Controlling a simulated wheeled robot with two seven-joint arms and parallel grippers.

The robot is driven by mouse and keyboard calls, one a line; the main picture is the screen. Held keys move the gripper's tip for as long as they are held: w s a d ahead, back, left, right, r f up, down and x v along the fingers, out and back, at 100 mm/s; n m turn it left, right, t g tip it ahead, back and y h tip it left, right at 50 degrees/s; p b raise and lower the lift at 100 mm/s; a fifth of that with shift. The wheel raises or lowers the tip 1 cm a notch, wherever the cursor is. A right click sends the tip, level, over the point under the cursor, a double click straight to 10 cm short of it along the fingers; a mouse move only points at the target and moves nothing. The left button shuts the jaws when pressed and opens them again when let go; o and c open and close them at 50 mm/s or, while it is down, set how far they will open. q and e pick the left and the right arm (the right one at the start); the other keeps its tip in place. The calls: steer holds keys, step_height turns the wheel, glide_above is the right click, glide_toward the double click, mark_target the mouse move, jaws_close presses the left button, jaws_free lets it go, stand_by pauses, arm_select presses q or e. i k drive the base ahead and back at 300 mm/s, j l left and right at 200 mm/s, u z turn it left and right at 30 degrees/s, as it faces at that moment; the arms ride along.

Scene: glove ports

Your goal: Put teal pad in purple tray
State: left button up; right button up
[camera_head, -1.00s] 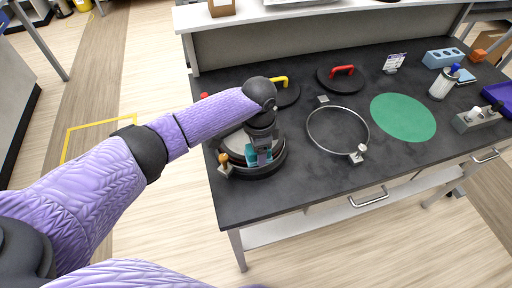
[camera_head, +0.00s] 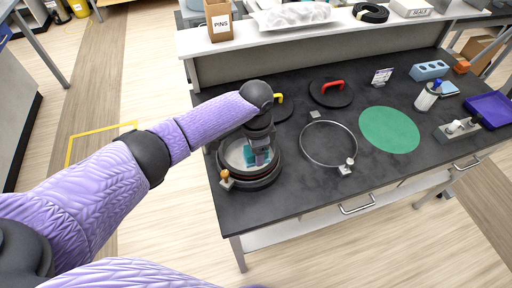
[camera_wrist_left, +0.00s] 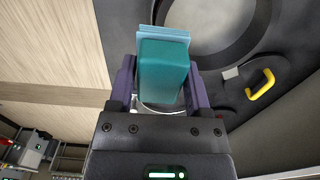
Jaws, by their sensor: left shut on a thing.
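The teal pad (camera_head: 262,158) is a small teal block with a lighter blue layer at its far end in the left wrist view (camera_wrist_left: 163,68). My left gripper (camera_head: 257,146) is shut on it, with one finger on each side. Gripper and pad are over the round dark port ring (camera_head: 254,184) at the left end of the bench; the pad's exact height above it is hard to tell. The purple tray (camera_head: 489,107) lies on the bench at the far right, far from the pad, its right part cut off by the picture edge. My right gripper is not in view.
A thin metal ring (camera_head: 329,144) and a green disc (camera_head: 390,130) lie mid-bench. A grey block with knobs (camera_head: 458,130) and a white bottle (camera_head: 427,97) stand near the tray. Lids with yellow and red handles (camera_head: 328,91) lie behind; a raised shelf (camera_head: 300,38) runs along the back.

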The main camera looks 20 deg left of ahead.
mark_target(492, 111)
steer(key=i+l, duration=0.25)
steer(key=l, duration=0.25)
steer(key=i+l, duration=0.25)
steer(key=l, duration=0.3)
steer(key=i+l, duration=0.3)
steer(key=l, duration=0.2)
steer(key=i+l, duration=0.25)
steer(key=l, duration=0.3)
steer(key=i+l, duration=0.25)
steer(key=l, duration=0.25)
steer(key=i+l, duration=0.25)
steer(key=l, duration=0.25)
steer(key=i+l, duration=0.25)
steer(key=l, duration=0.3)
steer(key=i+l, duration=0.25)
steer(key=l, duration=0.25)
